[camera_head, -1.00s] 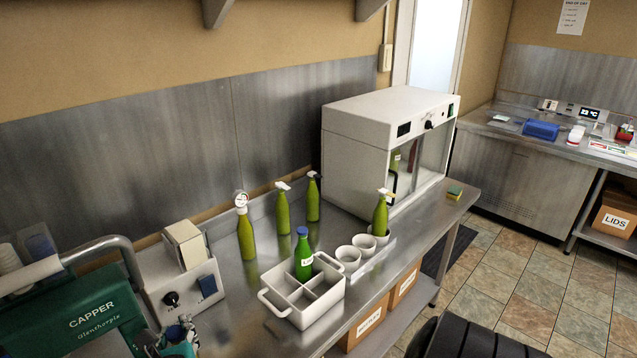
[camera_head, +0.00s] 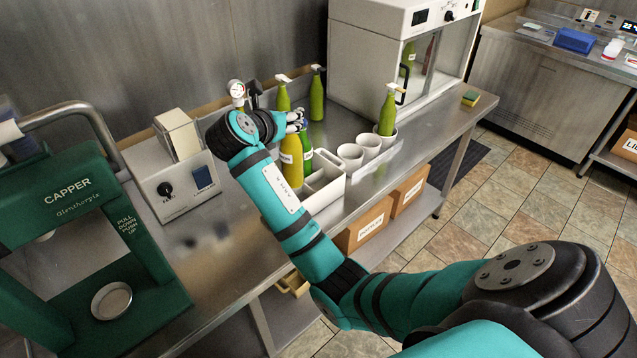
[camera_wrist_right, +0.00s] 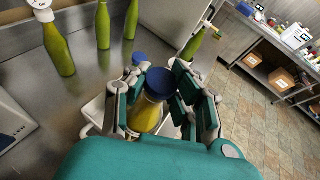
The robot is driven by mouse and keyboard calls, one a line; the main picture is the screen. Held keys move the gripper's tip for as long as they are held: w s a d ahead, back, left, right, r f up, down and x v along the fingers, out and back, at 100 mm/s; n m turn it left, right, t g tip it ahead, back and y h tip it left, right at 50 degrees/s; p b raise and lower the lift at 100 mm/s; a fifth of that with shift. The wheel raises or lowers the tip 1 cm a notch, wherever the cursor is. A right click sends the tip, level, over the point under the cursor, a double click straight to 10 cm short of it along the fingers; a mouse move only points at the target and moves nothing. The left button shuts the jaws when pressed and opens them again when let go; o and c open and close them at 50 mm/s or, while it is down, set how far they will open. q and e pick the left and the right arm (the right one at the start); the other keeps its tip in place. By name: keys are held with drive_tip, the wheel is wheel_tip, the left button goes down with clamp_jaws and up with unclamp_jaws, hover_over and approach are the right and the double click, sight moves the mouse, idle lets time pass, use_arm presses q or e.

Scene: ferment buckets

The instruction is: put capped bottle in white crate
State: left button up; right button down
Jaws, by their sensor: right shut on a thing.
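The white crate (camera_head: 327,191) stands on the steel bench, partly hidden behind my right arm. A green bottle with a blue cap (camera_head: 307,145) stands in it; its cap shows in the right wrist view (camera_wrist_right: 139,59). My right gripper (camera_head: 298,122) is shut on a yellow-green capped bottle (camera_head: 291,162), near its neck. In the right wrist view the held bottle (camera_wrist_right: 147,115) has a blue cap and sits between the fingers, over or in the crate (camera_wrist_right: 94,112). I cannot tell whether its base rests on the crate floor. My left gripper is not in view.
Several green bottles (camera_head: 317,95) stand behind the crate, one with a gauge (camera_head: 237,92). White cups (camera_head: 350,156) are to its right, one holding a bottle (camera_head: 387,112). The green capper (camera_head: 75,210) and a white device (camera_head: 172,175) are at left. A white cabinet (camera_head: 375,60) stands behind.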

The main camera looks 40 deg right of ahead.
sight(297, 151)
drive_tip(key=shift+d+r, duration=0.15)
drive_tip(key=shift+d, duration=0.35)
drive_tip(key=shift+s+d+f, duration=0.1)
drive_tip(key=shift+d+f, duration=0.1)
drive_tip(key=shift+f, duration=0.05)
wheel_tip(297, 151, down, 9)
drive_tip(key=shift+f+p, duration=0.15)
drive_tip(key=shift+p, duration=0.65)
drive_tip(key=c, duration=1.2)
unclamp_jaws()
drive_tip(key=shift+s+f, duration=0.1)
drive_tip(key=shift+f, duration=0.05)
drive_tip(key=shift+o, duration=0.2)
drive_tip(key=b+v, duration=0.2)
drive_tip(key=v, duration=1)
drive_tip(key=shift+a, duration=0.1)
